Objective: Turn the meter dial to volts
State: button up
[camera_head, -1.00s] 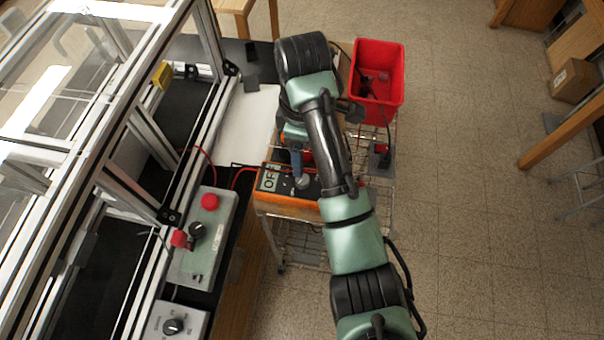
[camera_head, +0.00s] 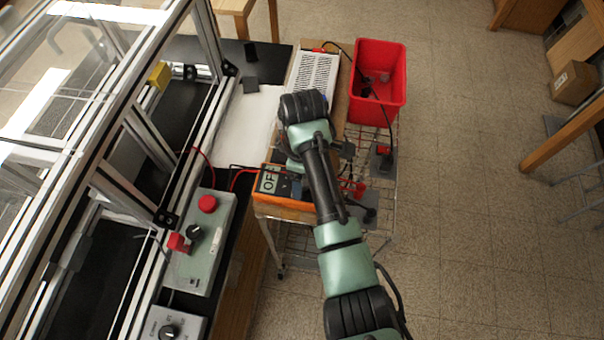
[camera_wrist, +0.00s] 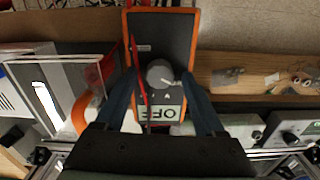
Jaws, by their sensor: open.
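The orange meter (camera_head: 287,207) lies on the wire cart beside the bench, its display (camera_head: 268,181) showing "OF". My arm covers much of its face in the head view. In the wrist view the meter (camera_wrist: 179,48) lies ahead of my gripper, and its display (camera_wrist: 166,113) reads "OFF". The grey round dial (camera_wrist: 160,73) sits in the middle of the meter face, between and beyond the fingers. My gripper (camera_wrist: 168,82) is open, with one blue finger on each side of the dial and nothing held. Contact with the dial cannot be told.
A red lead (camera_wrist: 137,65) runs across the meter face close to the left finger. A red bin (camera_head: 402,95) and a white vented box (camera_head: 314,72) stand behind. A green control box (camera_head: 206,250) with a red button is at left, beside the aluminium frame.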

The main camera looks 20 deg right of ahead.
grip_shut()
jog(key=shift+r+m, duration=0.1)
jog(key=shift+m, duration=0.2)
jog(key=shift+m+p, duration=0.55)
jog(key=shift+m, duration=0.05)
jog(key=m+p, duration=0.1)
jog(key=m, duration=0.2)
jog(key=shift+p, duration=0.35)
jog(key=m+p, duration=0.1)
jog(key=m, duration=0.5)
jog(key=shift+w+d+p, duration=0.1)
jog(key=shift+p, duration=0.2)
dwell(0.4)
grip_release()
